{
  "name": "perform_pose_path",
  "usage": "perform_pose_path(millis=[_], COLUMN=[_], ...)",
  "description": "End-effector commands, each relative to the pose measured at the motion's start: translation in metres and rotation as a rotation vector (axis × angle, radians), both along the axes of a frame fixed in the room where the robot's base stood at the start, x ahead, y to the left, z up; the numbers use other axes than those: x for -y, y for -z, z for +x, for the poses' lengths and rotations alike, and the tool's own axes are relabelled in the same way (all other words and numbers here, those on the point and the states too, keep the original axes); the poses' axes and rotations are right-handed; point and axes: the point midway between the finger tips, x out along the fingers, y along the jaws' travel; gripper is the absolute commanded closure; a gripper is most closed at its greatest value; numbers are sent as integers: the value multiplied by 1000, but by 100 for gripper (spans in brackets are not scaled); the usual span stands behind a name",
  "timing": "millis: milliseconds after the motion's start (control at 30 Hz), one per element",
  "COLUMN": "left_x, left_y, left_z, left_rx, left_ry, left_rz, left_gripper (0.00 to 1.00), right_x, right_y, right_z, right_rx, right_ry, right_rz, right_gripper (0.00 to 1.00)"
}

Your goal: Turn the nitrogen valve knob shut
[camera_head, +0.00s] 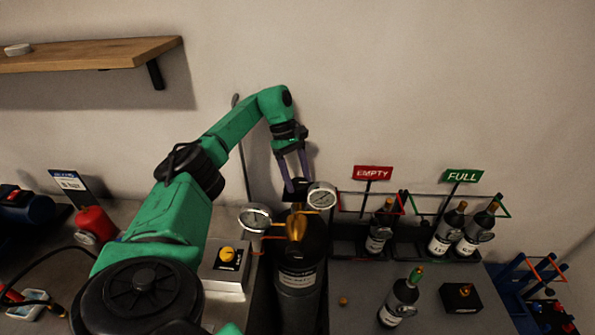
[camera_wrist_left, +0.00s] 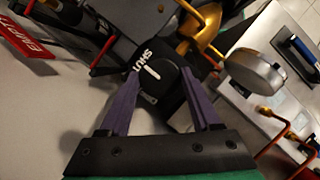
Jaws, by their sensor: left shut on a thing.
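The black valve knob (camera_wrist_left: 165,78) shows in the left wrist view with a white line on it, beside the white word SHUT (camera_wrist_left: 147,54). The line points roughly toward the word. My left gripper (camera_wrist_left: 162,82) has its purple fingers on either side of the knob, shut on it. In the head view my left gripper (camera_head: 295,188) reaches down to the top of the brass regulator (camera_head: 296,225), where its fingers partly hide the knob. The dark gas cylinder (camera_head: 298,290) stands below. Two round gauges flank the regulator, left (camera_head: 256,217) and right (camera_head: 321,197). My right gripper is not in view.
A grey box with a yellow knob (camera_head: 228,255) sits left of the cylinder. Right are racks under EMPTY (camera_head: 372,173) and FULL (camera_head: 463,176) signs, with several bottles, and another bottle (camera_head: 399,300) in front. A red canister (camera_head: 95,224) stands far left.

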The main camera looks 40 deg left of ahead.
Motion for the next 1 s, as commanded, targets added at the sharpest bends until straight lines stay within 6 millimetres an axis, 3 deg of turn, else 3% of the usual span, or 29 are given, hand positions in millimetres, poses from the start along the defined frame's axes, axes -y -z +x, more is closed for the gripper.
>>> perform_pose_path(millis=[267,300,367,767,867,1000], left_x=[0,0,0,-2,-7,-18], left_y=[-2,-2,-2,-4,-15,-45], left_z=[1,1,1,1,3,4], left_rx=[6,6,6,5,8,10], left_ry=[2,2,2,0,-1,-2], left_rz=[-1,-1,-1,1,0,-2], left_gripper=[91,28,6,6,6,6], right_x=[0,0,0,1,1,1], right_y=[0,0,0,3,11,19], right_z=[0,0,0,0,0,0], right_rx=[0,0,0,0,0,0], right_ry=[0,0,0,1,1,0], right_rz=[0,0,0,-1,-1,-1], right_gripper=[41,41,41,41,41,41])
